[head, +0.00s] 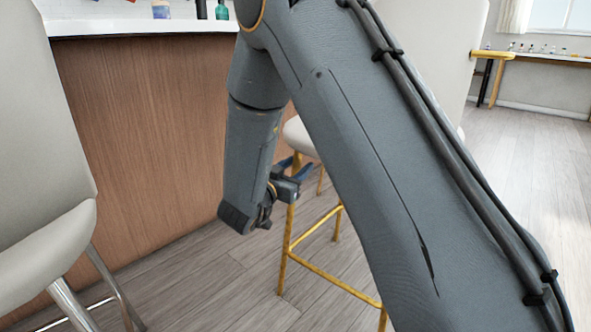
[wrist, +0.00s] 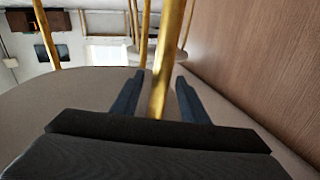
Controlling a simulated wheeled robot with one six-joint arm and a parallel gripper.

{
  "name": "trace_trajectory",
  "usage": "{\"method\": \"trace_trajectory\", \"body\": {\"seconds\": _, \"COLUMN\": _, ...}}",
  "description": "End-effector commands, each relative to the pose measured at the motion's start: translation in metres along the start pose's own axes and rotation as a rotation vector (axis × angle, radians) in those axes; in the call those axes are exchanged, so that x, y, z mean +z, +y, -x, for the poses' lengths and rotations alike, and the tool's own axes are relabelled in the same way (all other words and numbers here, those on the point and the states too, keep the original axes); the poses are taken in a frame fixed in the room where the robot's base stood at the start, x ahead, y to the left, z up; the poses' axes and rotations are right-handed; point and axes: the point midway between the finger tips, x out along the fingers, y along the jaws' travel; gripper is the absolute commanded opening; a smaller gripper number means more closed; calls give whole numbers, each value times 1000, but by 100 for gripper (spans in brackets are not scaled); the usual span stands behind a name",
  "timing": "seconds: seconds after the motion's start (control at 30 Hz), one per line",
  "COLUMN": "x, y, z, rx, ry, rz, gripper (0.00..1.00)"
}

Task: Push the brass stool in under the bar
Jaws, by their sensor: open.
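The brass stool has thin brass legs and rails (head: 340,285) and a cream seat (head: 298,137). It stands right of the bar's wooden front panel (head: 150,140), and my arm hides much of it. A cream backrest (head: 430,30), which looks like its own, shows behind my arm. My gripper (head: 294,180) is open beside the stool's near front leg, below the seat. In the wrist view the brass leg (wrist: 166,65) runs between the two spread fingers (wrist: 162,92), with gaps on both sides. I cannot tell whether either finger touches it.
A cream stool (head: 45,215) with chrome legs stands at the left, close to the bar. The white bar top (head: 130,26) holds small bottles (head: 161,9). Wooden floor (head: 530,190) lies clear at the right. A far wooden table (head: 545,60) stands by the window.

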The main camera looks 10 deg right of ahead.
Motion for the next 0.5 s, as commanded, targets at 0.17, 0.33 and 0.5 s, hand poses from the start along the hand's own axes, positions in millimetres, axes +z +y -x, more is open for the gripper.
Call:
{"method": "trace_trajectory", "body": {"seconds": 0.17, "x": 0, "y": 0, "z": 0, "rx": 0, "ry": 0, "rz": 0, "gripper": 20}}
{"method": "trace_trajectory", "body": {"seconds": 0.33, "x": 0, "y": 0, "z": 0, "rx": 0, "ry": 0, "rz": 0, "gripper": 0}}
{"method": "trace_trajectory", "body": {"seconds": 0.5, "x": 0, "y": 0, "z": 0, "rx": 1, "ry": 0, "rz": 0, "gripper": 0}}
